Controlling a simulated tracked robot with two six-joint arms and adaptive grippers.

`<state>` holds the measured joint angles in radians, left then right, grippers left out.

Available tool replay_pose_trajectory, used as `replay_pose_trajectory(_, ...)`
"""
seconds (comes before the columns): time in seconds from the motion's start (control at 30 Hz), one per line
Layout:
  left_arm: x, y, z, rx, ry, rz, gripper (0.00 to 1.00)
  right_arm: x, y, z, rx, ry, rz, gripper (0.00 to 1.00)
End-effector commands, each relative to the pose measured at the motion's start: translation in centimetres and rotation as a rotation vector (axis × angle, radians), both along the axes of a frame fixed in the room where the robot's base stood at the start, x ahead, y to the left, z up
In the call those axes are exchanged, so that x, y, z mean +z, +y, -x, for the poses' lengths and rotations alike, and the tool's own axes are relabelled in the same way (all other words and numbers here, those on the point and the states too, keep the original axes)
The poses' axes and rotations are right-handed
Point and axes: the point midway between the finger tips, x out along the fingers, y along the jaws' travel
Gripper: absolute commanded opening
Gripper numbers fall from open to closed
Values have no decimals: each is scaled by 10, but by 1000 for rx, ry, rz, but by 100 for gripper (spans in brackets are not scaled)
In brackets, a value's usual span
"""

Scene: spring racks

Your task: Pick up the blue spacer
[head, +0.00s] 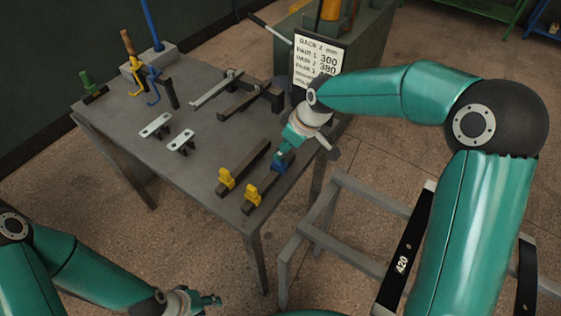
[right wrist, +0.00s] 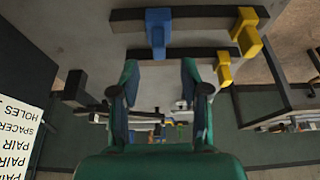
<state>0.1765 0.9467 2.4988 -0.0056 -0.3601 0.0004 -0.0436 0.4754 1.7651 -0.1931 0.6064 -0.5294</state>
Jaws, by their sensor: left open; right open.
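The blue spacer (head: 280,167) sits on the front dark bar (head: 265,185) near the table's right edge. It also shows in the right wrist view (right wrist: 158,28), straddling that bar. My right gripper (head: 287,154) is just above the spacer in the head view and partly covers it. In the right wrist view its two fingers (right wrist: 160,75) are apart, with the spacer ahead of the gap between them. I cannot tell whether they touch it. My left gripper (head: 212,300) is open and empty, low at the bottom of the head view, away from the table.
Yellow pieces (head: 252,194) (head: 226,177) sit on the near ends of the two dark bars. A sign (head: 317,65) stands behind. A grey metal frame (head: 345,225) stands at right.

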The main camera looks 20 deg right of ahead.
Motion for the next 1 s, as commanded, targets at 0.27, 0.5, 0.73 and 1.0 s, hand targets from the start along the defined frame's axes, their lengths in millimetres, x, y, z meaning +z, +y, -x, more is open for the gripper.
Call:
replay_pose_trajectory(0.27,6,0,0,0,0,0,45,-17,5,-6,2,2,-1,46)
replay_pose_trajectory(0.5,18,0,0,0,0,0,45,-49,10,-15,4,3,0,46)
replay_pose_trajectory(0.73,19,0,0,0,0,0,45,-61,13,-19,4,0,-1,46)
replay_pose_trajectory(1.0,19,0,0,0,0,0,45,-60,13,-19,3,-1,0,24)
